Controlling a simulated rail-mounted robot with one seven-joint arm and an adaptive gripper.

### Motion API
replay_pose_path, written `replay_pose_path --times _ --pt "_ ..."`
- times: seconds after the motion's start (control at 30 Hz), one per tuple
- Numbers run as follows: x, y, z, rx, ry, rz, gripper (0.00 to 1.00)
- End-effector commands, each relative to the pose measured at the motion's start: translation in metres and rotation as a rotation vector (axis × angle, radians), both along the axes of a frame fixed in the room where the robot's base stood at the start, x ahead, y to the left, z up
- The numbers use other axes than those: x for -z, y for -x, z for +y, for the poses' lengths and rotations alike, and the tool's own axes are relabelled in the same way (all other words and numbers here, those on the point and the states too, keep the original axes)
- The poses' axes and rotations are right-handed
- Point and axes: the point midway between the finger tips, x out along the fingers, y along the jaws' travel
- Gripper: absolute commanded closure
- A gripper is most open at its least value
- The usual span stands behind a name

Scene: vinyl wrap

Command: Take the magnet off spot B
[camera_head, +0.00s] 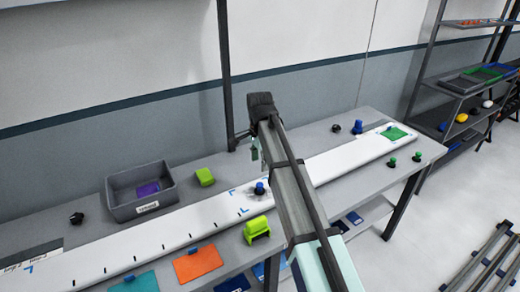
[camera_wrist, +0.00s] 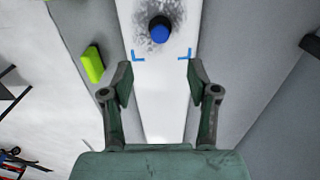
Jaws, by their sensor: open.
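A magnet with a blue top and dark base (camera_head: 260,188) sits on the long white board (camera_head: 200,218), near blue corner marks. In the wrist view the magnet (camera_wrist: 160,30) stands on a grey smudged patch, just beyond two blue corner marks (camera_wrist: 138,56). I cannot read a letter B there. My gripper (camera_wrist: 160,78) is open and empty, its fingers spread over the board. In the wrist picture the magnet lies ahead of the fingertips, apart from them. In the head view my arm hides most of the gripper.
A grey bin (camera_head: 125,208) and a lime block (camera_head: 204,177) stand behind the board; a lime tool (camera_head: 257,229) stands in front. An orange card (camera_head: 198,263) lies at the front.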

Motion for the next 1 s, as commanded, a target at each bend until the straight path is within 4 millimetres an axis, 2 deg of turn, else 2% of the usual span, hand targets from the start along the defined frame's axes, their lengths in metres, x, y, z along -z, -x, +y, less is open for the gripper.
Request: replay_pose_path --times 0.33,0.6,0.8,1.0 --pt "0.063 0.002 -0.001 -0.001 0.001 0.003 0.40" --pt "0.101 0.000 0.000 -0.001 0.000 0.002 0.40" --pt "0.115 0.000 0.000 -0.001 0.000 0.000 0.40" --pt "0.117 0.000 0.000 -0.001 0.000 0.000 0.40"
